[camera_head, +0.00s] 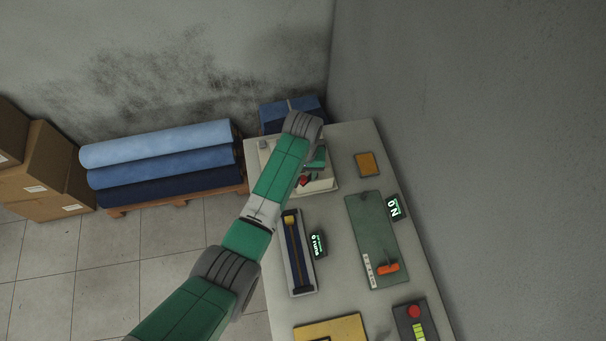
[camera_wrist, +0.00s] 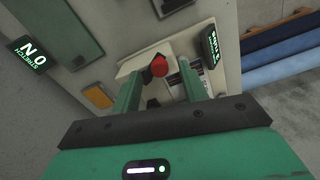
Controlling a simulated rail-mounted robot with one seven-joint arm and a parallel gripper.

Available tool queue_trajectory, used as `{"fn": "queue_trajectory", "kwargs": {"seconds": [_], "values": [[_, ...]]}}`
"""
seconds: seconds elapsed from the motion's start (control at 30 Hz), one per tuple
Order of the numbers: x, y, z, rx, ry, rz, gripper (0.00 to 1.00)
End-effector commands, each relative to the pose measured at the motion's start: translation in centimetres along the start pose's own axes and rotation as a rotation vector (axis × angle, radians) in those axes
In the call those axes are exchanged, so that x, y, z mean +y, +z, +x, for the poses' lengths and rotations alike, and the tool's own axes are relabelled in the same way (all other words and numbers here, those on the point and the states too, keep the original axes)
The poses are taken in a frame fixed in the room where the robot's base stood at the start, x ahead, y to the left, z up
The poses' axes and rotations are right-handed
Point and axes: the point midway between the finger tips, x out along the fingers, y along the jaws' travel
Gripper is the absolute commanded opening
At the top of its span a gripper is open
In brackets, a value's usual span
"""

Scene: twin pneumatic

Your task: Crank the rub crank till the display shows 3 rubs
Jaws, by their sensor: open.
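The rub crank shows as a round red knob (camera_wrist: 159,66) on a pale machine base (camera_wrist: 132,63). In the head view the red part (camera_head: 303,181) shows beside my arm on the same base (camera_head: 322,185). My gripper (camera_wrist: 158,70) is open over the machine, with the knob between its two green fingers in the picture. I cannot tell whether the fingers touch it. In the head view my gripper (camera_head: 315,160) is partly hidden by my wrist. A small dark display (camera_wrist: 211,47) beside the machine seems to read 0 rubs.
An orange pad (camera_head: 367,163) and a green stretch board (camera_head: 372,240) with a display (camera_head: 393,207) reading 0 N lie to the right. A blue-strip device (camera_head: 298,250) stands nearer, with another display (camera_head: 318,245). A wall bounds the table's right. Blue rolls (camera_head: 160,165) lie left.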

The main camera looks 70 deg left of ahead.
Motion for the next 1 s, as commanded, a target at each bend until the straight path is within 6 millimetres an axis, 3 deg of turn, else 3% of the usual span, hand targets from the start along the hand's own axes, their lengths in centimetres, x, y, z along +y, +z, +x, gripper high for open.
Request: {"fn": "queue_trajectory", "kwargs": {"seconds": [0.13, 0.4, 0.63, 1.0], "values": [[0.0, 0.0, 1.5, 0.000, 0.000, 0.001, 0.43], [0.1, 0.0, 1.7, 0.002, 0.001, 0.001, 0.43], [0.1, 0.0, 1.7, 0.002, 0.001, 0.002, 0.00], [-0.4, -0.5, 1.6, 0.001, 0.001, 0.143, 0.00]]}}
